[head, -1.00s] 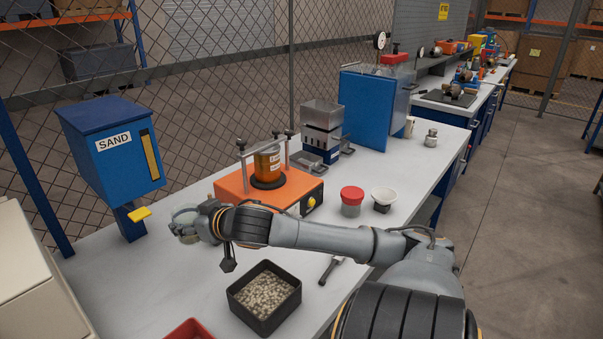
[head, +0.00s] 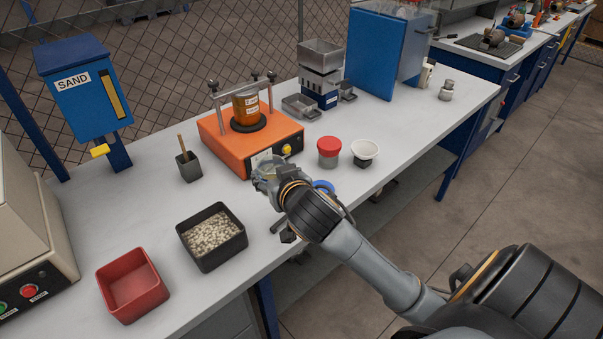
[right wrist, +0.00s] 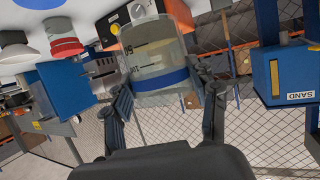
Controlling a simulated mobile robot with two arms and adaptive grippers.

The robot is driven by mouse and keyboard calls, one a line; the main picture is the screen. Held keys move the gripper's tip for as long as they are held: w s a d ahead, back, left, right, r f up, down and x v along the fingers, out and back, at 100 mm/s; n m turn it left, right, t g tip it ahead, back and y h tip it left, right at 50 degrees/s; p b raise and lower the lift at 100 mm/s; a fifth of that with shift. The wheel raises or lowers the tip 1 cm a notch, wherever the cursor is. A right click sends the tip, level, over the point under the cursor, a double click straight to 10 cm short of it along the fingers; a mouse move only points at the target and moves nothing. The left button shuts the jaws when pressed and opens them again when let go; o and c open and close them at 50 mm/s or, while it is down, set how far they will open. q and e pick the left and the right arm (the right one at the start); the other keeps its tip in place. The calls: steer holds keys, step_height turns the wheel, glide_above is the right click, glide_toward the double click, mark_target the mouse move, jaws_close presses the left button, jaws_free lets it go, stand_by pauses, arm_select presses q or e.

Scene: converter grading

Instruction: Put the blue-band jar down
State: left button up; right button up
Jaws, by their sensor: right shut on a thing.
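The blue-band jar (right wrist: 160,77) is clear with pale contents, printed marks and a blue band around it. In the right wrist view it sits between the two fingers of my right gripper (right wrist: 167,100), which is shut on it. In the head view my right gripper (head: 270,178) is over the bench's front part, just in front of the orange shaker (head: 215,148). The jar (head: 265,164) is mostly hidden there by the gripper and wrist. I cannot tell whether its base touches the bench. My left gripper is not in view.
A red-lidded jar (head: 329,152) and a white funnel (head: 365,151) stand to the right. A blue round thing (head: 323,185) lies partly behind my wrist.

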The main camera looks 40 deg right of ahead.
mark_target(281, 163)
steer(key=w+d+f, duration=0.2)
steer(key=w+d, duration=0.1)
steer(key=w+d+f+p, duration=0.1)
steer(key=w+d, duration=0.1)
steer(key=shift+d, duration=0.1)
steer(key=w+d+f, duration=0.1)
steer(key=d+f, duration=0.1)
steer(key=f, duration=0.1)
steer(key=w+d+f, duration=0.1)
steer(key=f, duration=0.1)
steer(key=shift+w+f, duration=0.2)
steer(key=shift+w, duration=0.15)
steer(key=f, duration=0.1)
steer(key=f+p, duration=0.1)
steer(key=f, duration=0.1)
steer(key=shift+w+d, duration=0.1)
steer(key=shift+d, duration=0.1)
steer(key=shift+f, duration=0.3)
